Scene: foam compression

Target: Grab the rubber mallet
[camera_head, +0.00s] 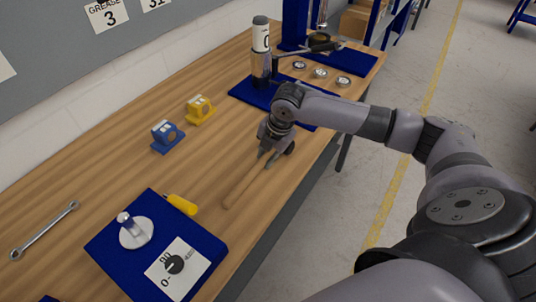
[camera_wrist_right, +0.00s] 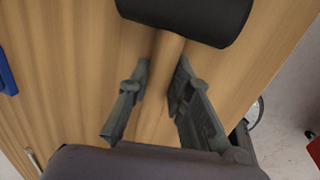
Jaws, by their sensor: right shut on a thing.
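The rubber mallet has a black head (camera_wrist_right: 190,15) and a wooden handle (camera_wrist_right: 158,95), both in the right wrist view. In the head view its handle (camera_head: 240,190) slants over the wooden bench, and its head is hidden behind my right gripper and wrist. My right gripper (camera_head: 271,159) is shut on the handle; in the right wrist view the gripper's fingers (camera_wrist_right: 157,85) lie on either side of it, just below the head. Whether the mallet still touches the bench, I cannot tell. My left gripper is not in view.
A blue mat (camera_head: 105,243) with a white round piece and a dial card lies near, a yellow-handled tool (camera_head: 181,205) beside it. Blue (camera_head: 165,137) and yellow (camera_head: 199,110) blocks stand left of my gripper. A wrench (camera_head: 44,230) lies far left. A canister (camera_head: 261,35) stands behind.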

